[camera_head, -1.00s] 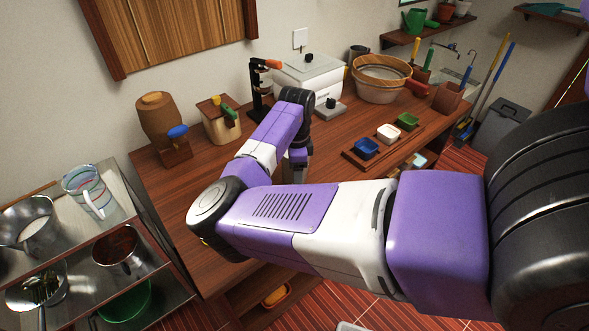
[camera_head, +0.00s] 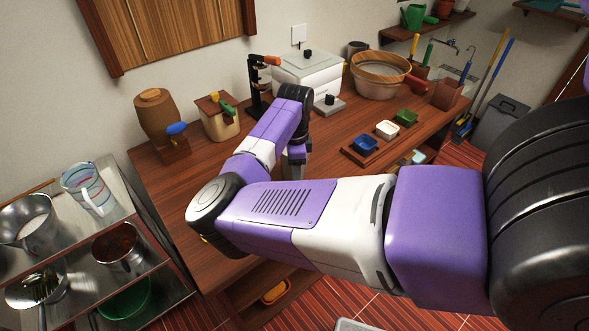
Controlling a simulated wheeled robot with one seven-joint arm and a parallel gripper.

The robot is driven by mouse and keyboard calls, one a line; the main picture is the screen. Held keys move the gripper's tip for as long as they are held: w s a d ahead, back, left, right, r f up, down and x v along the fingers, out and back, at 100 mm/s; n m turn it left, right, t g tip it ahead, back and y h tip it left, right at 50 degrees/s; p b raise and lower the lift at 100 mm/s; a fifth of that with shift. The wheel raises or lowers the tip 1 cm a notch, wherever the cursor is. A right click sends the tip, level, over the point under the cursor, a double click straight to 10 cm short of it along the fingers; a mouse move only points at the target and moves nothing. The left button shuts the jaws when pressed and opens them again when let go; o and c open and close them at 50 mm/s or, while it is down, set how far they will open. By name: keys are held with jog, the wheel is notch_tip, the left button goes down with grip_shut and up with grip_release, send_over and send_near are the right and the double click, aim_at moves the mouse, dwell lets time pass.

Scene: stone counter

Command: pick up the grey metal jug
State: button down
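A small dark grey jug (camera_head: 357,48) stands at the back of the counter, between the white box and the wooden basin; its lower part is hidden. A grey metal jug-like vessel (camera_head: 120,247) with dark brown contents stands on the metal shelf at lower left. I cannot tell for sure which is the jug named. My gripper (camera_head: 296,160) points down over the middle of the counter, largely hidden behind my forearm. Its fingertips are not visible, so its opening cannot be seen. It is well apart from both vessels.
The wooden counter (camera_head: 165,212) is bare at its left front. A wooden barrel (camera_head: 157,116), a white box (camera_head: 307,75), a wooden basin (camera_head: 379,78) and a tray of small bowls (camera_head: 359,156) stand around my arm. A glass measuring jug (camera_head: 88,190) stands on the metal shelf.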

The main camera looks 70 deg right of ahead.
jog(key=shift+r, duration=0.2)
notch_tip(320, 180, up, 20)
jog(key=b, duration=0.2)
jog(key=shift+f, duration=0.2)
dwell(0.9)
dwell(0.8)
